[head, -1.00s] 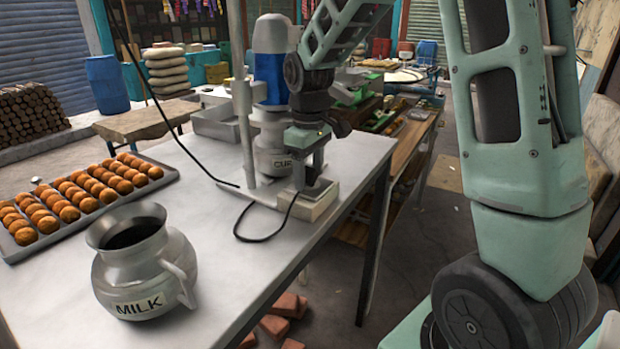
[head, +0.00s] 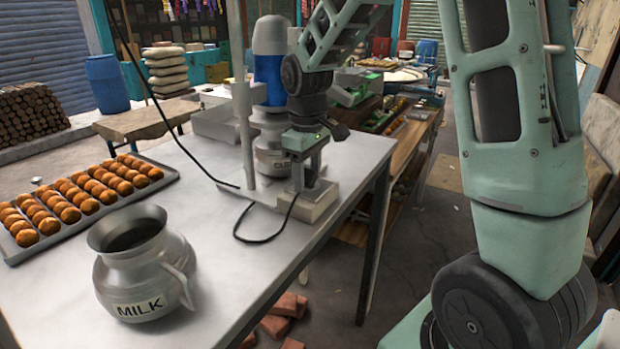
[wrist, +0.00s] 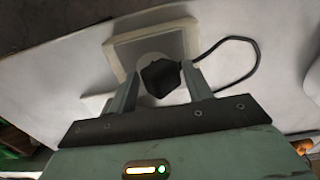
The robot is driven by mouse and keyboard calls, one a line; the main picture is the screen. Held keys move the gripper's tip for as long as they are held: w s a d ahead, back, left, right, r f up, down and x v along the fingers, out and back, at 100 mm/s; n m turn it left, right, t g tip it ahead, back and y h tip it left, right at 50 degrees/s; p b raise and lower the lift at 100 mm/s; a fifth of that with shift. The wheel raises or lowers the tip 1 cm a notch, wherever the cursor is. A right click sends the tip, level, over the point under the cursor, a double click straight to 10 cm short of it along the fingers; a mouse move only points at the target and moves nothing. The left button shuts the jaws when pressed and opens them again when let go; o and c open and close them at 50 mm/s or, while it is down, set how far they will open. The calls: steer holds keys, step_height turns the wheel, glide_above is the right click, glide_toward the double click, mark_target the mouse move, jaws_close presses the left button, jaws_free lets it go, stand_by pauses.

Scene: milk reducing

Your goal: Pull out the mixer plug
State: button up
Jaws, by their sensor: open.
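The mixer plug (wrist: 160,78) is black and sits in a pale socket box (wrist: 120,48) in the wrist view. The plug stands between the two fingers of my gripper (wrist: 161,84), with a gap visible on the left; on the right the gap is small. In the head view the fingers of my gripper (head: 306,178) point down over the socket box (head: 318,208) and hide the plug. The black cord (head: 262,241) loops on the table beside the box. The mixer (head: 269,60), with a blue motor, stands behind, above a jar (head: 272,150).
A metal MILK pot (head: 140,270) stands at the table's (head: 215,275) front. A tray (head: 60,240) of round orange-brown sweets lies at the left. A pole (head: 243,110) rises just left of my gripper. The table's right edge is close to the socket box.

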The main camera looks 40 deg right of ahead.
mark_target(307, 169)
steer(key=shift+s+a+f, duration=0.15)
steer(key=shift+f, duration=0.05)
steer(key=c, duration=1.1)
steer(key=shift+r, duration=0.15)
steer(key=shift+r+p, duration=2.75)
steer(key=shift+r, duration=0.3)
